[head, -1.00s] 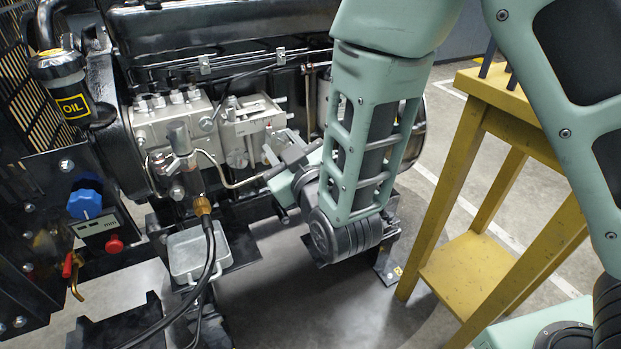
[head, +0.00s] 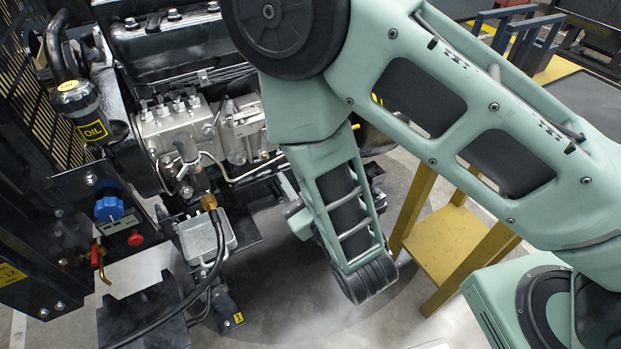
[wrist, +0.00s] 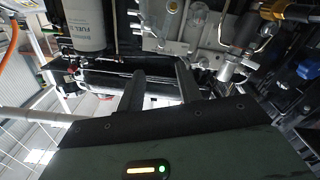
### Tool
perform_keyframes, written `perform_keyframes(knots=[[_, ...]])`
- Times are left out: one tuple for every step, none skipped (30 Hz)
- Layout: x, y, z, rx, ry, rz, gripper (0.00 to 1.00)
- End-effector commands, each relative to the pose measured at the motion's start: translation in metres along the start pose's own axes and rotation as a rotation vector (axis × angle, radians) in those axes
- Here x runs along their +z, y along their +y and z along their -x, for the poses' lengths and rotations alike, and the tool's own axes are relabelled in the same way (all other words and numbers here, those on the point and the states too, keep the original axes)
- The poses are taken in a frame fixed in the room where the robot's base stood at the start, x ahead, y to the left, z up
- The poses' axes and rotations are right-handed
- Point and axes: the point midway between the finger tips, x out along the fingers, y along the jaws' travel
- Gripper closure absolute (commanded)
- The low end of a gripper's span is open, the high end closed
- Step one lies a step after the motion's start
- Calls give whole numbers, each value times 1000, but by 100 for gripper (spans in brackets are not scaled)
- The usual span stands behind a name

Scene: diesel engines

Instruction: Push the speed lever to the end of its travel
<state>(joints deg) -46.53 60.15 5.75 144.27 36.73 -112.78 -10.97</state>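The silver fuel injection pump (head: 175,122) sits on the side of the black engine, with its grey end housing (head: 240,128) at its right. The pump housing also shows upside down at the top of the wrist view (wrist: 182,38). I cannot make out the speed lever for certain in either view. My gripper (wrist: 160,78) shows in the wrist view with its two dark fingers apart and nothing visible between them. The fingers point toward the engine side, below the pump in that picture. In the head view my forearm hides the gripper.
A white fuel filter (wrist: 88,28) hangs beside the pump in the wrist view. A grey box (head: 207,238) with a black hose is below the pump. A panel with a blue knob (head: 109,208) stands at left.

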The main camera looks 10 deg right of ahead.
Motion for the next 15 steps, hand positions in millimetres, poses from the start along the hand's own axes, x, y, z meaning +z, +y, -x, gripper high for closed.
perform_keyframes(knots=[[3, -4, 16, -12, -3, 5, 65], [3, -4, 23, -12, -3, 5, 65], [-1, -3, 26, -13, -3, 6, 65], [-1, -3, 28, -13, -5, 6, 65], [0, -4, 31, -12, -8, 5, 65], [0, -4, 34, -12, -8, 5, 65], [0, -4, 36, -12, -9, 5, 65], [1, -4, 38, -12, -9, 4, 65], [0, -3, 40, -10, -7, 5, 65], [1, -3, 42, -10, -7, 4, 65], [1, -3, 43, -9, -6, 5, 65], [1, -3, 45, -9, -5, 3, 65], [1, -2, 46, -8, -3, 3, 65], [1, -2, 46, -7, -2, 3, 65], [1, -2, 47, -6, -1, 2, 65]])
